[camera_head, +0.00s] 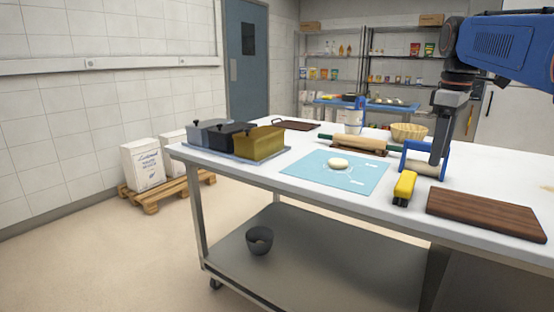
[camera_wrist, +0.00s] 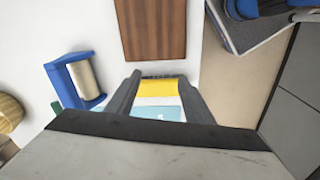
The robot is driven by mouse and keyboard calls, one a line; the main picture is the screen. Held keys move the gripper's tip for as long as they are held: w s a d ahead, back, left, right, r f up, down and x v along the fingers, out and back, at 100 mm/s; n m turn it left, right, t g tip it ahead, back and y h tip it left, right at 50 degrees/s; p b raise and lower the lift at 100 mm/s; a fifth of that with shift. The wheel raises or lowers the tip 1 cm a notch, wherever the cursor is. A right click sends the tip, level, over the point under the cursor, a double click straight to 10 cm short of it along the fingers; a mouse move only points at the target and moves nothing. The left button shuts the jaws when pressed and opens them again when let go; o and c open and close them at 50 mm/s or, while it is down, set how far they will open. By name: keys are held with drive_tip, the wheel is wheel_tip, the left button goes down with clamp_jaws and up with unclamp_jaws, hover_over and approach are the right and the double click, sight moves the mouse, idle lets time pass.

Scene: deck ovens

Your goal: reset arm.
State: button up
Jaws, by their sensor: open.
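My gripper (camera_head: 437,160) hangs from my blue arm over the right part of the steel table (camera_head: 270,165), pointing down. In the wrist view its two dark fingers (camera_wrist: 160,88) are spread, with no thing held between them. The yellow-topped brush (camera_head: 404,188) lies on the table below; in the wrist view the brush (camera_wrist: 158,88) shows in the gap between the fingers, apart from them as far as I can tell. In the head view the gripper overlaps the blue-framed roller (camera_head: 444,160), which stands to one side in the wrist view (camera_wrist: 75,80).
A brown board (camera_head: 485,214) lies at the table's right. A light blue mat (camera_head: 310,178) bears a dough piece (camera_head: 338,163). A rolling pin (camera_head: 358,145), a basket (camera_head: 409,132) and loaf tins (camera_head: 258,141) stand around it. A dark bowl (camera_head: 259,240) sits on the lower shelf.

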drive_tip(key=s+a+f+m+t, duration=0.2)
drive_tip(key=s+a+f+m, duration=0.2)
drive_tip(key=s+f, duration=0.8)
drive_tip(key=s+a+f+m+t, duration=0.2)
drive_tip(key=s+a+f+m, duration=0.2)
drive_tip(key=s+a+f, duration=0.3)
drive_tip(key=s+f, duration=0.5)
drive_tip(key=f, duration=0.3)
drive_tip(key=shift+s+f+m, duration=0.2)
drive_tip(key=shift+s+m, duration=0.1)
drive_tip(key=shift+m, duration=0.1)
